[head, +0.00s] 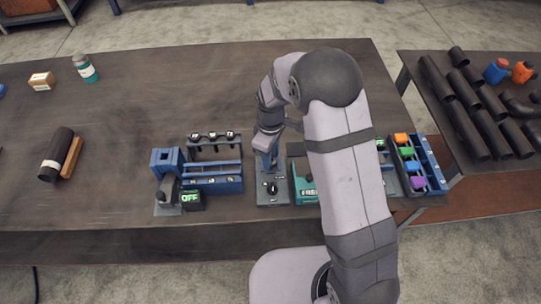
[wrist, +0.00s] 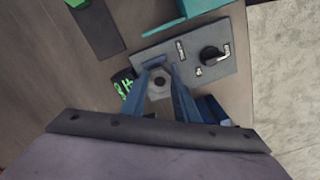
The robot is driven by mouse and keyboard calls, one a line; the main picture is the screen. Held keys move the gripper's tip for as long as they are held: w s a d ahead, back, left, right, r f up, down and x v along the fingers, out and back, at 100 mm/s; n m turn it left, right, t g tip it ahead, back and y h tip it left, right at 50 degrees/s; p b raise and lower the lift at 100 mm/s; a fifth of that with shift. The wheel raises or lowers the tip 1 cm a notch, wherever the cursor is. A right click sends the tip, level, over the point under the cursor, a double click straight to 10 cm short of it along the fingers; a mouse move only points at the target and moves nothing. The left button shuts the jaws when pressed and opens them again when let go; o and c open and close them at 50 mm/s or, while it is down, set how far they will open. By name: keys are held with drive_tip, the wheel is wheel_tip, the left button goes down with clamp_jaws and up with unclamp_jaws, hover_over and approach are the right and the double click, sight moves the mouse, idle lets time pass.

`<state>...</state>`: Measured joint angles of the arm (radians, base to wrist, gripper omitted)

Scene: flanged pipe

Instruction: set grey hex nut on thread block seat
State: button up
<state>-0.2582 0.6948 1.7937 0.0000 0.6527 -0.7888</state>
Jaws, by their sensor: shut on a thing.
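My gripper (wrist: 160,83) shows in the wrist view with its two blue fingers shut on a grey hex nut (wrist: 160,80). The nut's dark hole faces the camera. The nut lies over the edge of a grey plate (wrist: 150,52) with a black knob (wrist: 211,55). I cannot tell whether the nut touches anything below it. In the head view my gripper (head: 268,158) points down over the back of the same grey plate (head: 265,199), and the nut cannot be made out. The thread block seat is not clearly visible; my fingers may hide it.

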drive_tip(key=shift+f+b, duration=0.3)
drive_tip(key=shift+f, duration=0.2)
idle(0.4)
drive_tip(key=o, duration=1.6)
drive_tip(key=shift+c, duration=0.2)
drive_tip(key=shift+r, duration=0.1)
drive_tip(key=shift+w, duration=0.15)
drive_tip(key=shift+r, duration=0.15)
drive_tip(key=shift+w+r+p, duration=0.1)
drive_tip(key=shift+r+p, duration=0.6)
drive_tip(key=shift+r, duration=0.05)
drive_tip(key=shift+s+r+p, duration=0.15)
drive_tip(key=shift+r+p, duration=0.95)
drive_tip(key=shift+r, duration=0.2)
drive_tip(key=shift+s+r+p, duration=0.1)
drive_tip(key=shift+r+p, duration=0.95)
drive_tip(key=shift+r, duration=0.2)
